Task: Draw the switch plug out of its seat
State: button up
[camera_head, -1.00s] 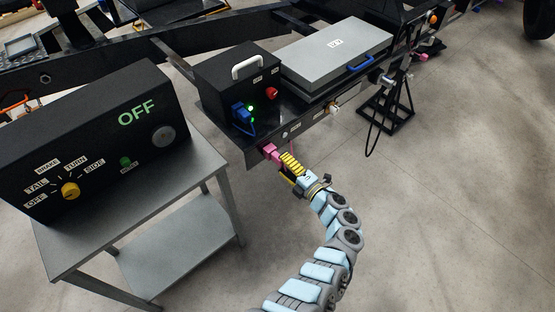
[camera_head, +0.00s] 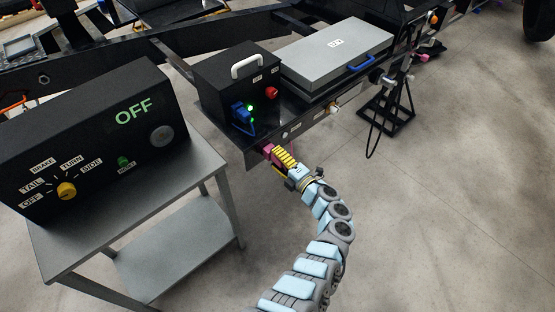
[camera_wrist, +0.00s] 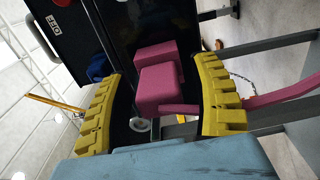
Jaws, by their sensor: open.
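A pink plug (camera_head: 268,150) sits at the front edge of a black panel on the trailer frame. In the wrist view the pink plug (camera_wrist: 160,86) is a block with a second pink block behind it, and a pink strip runs off to the right. My gripper (camera_head: 281,157) has yellow ribbed fingers and is at the plug's near side. In the wrist view my gripper (camera_wrist: 159,92) is open, one finger on each side of the plug. A gap shows on the left; the right finger is close, and I cannot tell if it touches. The plug's seat is mostly hidden.
A black box (camera_head: 235,75) with a blue connector (camera_head: 241,113), green lights and a red knob (camera_head: 272,93) stands above the plug. A grey case (camera_head: 335,55) lies to its right. A control box (camera_head: 90,130) reading OFF stands on a table at left.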

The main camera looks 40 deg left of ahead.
dwell(0.9)
jog(key=shift+d, duration=0.1)
grip_shut()
jog(key=shift+d, duration=0.1)
jog(key=shift+s+d+p, duration=0.15)
jog(key=shift+d, duration=1.3)
jog(key=shift+s+d+p, duration=0.1)
jog(key=shift+d+p, duration=0.05)
jog(key=shift+d, duration=1.25)
